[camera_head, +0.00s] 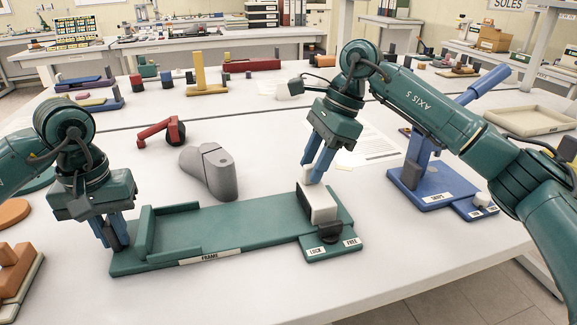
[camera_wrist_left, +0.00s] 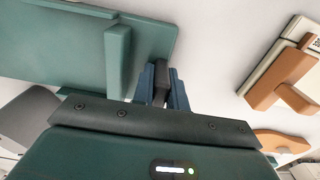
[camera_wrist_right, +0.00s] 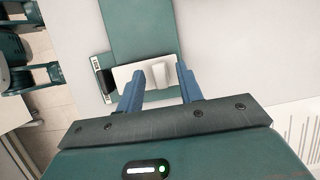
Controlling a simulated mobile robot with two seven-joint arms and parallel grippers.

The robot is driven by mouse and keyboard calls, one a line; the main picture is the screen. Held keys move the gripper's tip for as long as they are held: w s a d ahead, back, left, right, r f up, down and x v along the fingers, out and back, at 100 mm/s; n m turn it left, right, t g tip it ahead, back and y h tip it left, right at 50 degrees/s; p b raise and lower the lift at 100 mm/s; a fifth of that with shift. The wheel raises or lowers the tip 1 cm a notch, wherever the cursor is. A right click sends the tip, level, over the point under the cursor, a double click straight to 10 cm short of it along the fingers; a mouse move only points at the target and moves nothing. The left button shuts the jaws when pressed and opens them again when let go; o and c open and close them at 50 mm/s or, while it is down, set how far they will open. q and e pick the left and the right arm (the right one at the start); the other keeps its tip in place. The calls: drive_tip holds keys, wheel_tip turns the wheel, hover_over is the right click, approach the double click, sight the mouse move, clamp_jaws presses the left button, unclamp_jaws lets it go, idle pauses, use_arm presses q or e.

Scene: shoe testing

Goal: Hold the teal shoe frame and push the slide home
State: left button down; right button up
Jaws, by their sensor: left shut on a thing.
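The teal shoe frame (camera_head: 215,230) lies flat on the white table, with a raised teal stop at its left end. The left wrist view also shows the frame (camera_wrist_left: 60,50). A white slide block (camera_head: 322,205) with a small upright tab (camera_wrist_right: 159,75) sits at its right end. A black knob (camera_head: 331,232) stands by the LOCK and FREE labels. My left gripper (camera_head: 113,243) is shut on a dark post (camera_wrist_left: 161,74) at the frame's left end. My right gripper (camera_head: 313,178) is over the slide, its fingers apart on either side of the tab, with gaps showing.
A grey shoe last (camera_head: 208,170) and a red tool (camera_head: 163,130) lie behind the frame. A blue fixture (camera_head: 430,180) stands to the right. Orange parts (camera_head: 14,211) lie at the left edge. Bare table lies in front of the frame.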

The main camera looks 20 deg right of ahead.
drive_tip(key=shift+x, duration=0.75)
drive_tip(key=shift+c, duration=0.4)
clamp_jaws()
